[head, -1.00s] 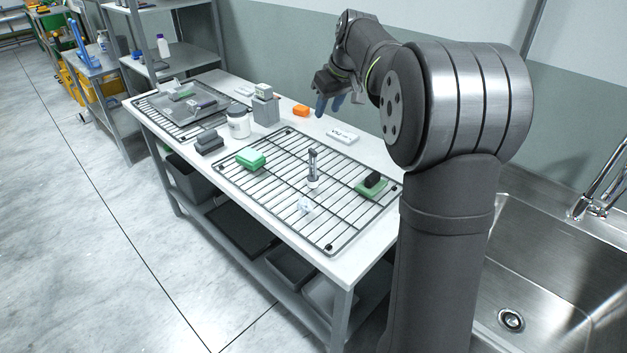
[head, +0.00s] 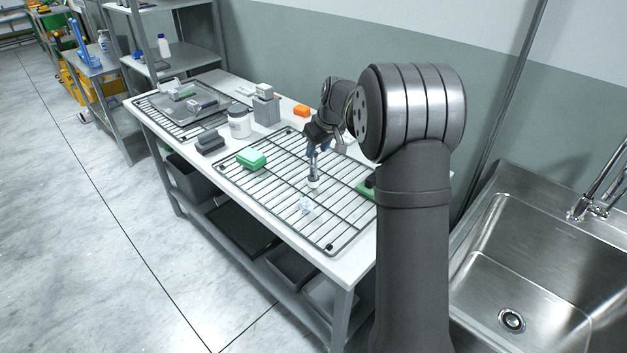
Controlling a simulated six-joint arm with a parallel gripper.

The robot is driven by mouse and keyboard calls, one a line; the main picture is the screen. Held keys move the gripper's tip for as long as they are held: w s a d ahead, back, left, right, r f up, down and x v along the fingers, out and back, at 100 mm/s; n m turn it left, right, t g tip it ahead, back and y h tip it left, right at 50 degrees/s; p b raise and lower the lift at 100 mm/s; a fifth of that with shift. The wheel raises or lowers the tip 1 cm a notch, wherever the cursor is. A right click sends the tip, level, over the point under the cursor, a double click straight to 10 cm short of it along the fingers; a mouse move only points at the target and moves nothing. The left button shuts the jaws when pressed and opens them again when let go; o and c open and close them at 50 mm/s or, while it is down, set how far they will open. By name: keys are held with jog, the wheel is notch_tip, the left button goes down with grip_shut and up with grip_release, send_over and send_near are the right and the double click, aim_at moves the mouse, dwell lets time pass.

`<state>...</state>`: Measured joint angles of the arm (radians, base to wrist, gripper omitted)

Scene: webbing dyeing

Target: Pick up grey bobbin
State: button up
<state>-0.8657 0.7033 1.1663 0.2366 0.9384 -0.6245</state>
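No thing is clearly recognisable as a grey bobbin at this size. A slim upright grey piece with a white foot (head: 313,182) stands on the wire rack (head: 283,214). Dark grey blocks (head: 209,143) lie on the table left of the rack. My gripper (head: 324,149) points down over the back part of the rack, close to the top of the upright piece. Its fingers are small and partly merged with that piece in the picture, so I cannot tell touching from apart, or open from shut.
A green block (head: 252,158) and a small pale crumpled item (head: 305,205) lie on the rack. A white jar (head: 239,121), a grey box (head: 266,108) and an orange block (head: 301,111) stand behind. My arm partly covers a green pad (head: 366,188). A sink (head: 540,290) is at right.

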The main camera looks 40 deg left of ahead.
aim_at(315, 156)
jog(key=x, duration=0.5)
jog(key=shift+s+d+f, duration=0.1)
jog(key=shift+d+f, duration=0.05)
jog(key=shift+d, duration=0.05)
grip_shut()
